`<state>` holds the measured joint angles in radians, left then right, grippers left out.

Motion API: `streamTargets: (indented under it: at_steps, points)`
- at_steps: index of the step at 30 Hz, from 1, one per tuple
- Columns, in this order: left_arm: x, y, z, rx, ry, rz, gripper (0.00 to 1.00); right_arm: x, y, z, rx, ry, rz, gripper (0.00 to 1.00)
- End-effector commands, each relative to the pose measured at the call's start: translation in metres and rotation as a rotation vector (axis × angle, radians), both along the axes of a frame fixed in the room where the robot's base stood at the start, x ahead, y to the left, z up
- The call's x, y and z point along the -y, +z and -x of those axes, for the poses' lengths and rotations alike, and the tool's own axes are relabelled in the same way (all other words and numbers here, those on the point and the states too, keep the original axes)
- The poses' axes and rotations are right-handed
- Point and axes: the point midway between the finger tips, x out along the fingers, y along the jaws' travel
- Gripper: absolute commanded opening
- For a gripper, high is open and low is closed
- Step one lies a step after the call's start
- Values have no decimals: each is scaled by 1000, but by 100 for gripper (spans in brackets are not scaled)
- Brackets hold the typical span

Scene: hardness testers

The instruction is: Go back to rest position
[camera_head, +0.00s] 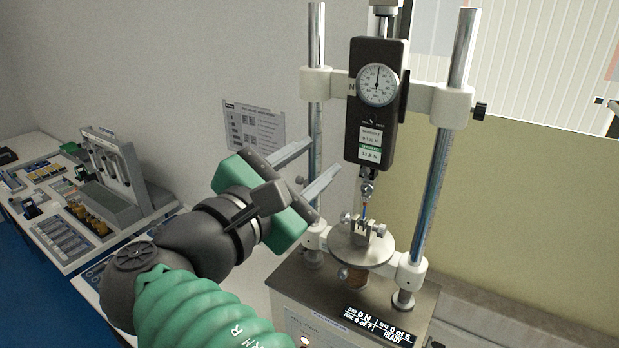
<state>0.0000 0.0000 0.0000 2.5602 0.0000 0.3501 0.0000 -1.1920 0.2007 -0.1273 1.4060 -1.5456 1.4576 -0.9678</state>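My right gripper (307,166) is in the middle of the head view, at the end of my green and black arm. Its two grey fingers are spread apart with nothing visible between them. It is open, in front of and left of the hardness tester. The tester has a dark gauge body with a round dial (377,85) between two upright metal posts. Below it, a round metal plate (362,247) carries a small clamp (366,226). A small display (379,326) on the base reads READY. My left gripper is out of view.
A bench (66,262) at the left holds trays of small parts and a grey rack (118,170). A printed sheet (254,128) hangs on the wall behind my gripper. A yellowish panel (520,215) stands behind the tester at the right.

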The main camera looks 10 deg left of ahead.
Motion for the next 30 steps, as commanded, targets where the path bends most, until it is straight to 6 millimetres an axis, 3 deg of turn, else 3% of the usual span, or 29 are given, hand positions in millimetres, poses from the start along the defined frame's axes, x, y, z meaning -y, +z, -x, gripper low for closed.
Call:
streamTargets:
  at_steps: [11,14,17,20,21,23,26,30]
  points:
    - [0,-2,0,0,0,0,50,-2,0,6,-1,0,-1,37]
    - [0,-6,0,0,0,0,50,6,-20,-3,-36,-7,-17,37]
    - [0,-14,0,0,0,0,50,27,-76,-24,-135,-25,-82,37]
    - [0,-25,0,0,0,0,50,64,-157,-43,-274,-75,-213,37]
    - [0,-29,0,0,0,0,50,80,-191,-46,-330,-105,-281,37]
    - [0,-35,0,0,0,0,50,105,-242,-46,-406,-163,-397,37]
    - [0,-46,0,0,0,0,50,146,-324,-32,-509,-294,-626,37]
    - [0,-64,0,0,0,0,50,200,-434,13,-572,-580,-1043,37]
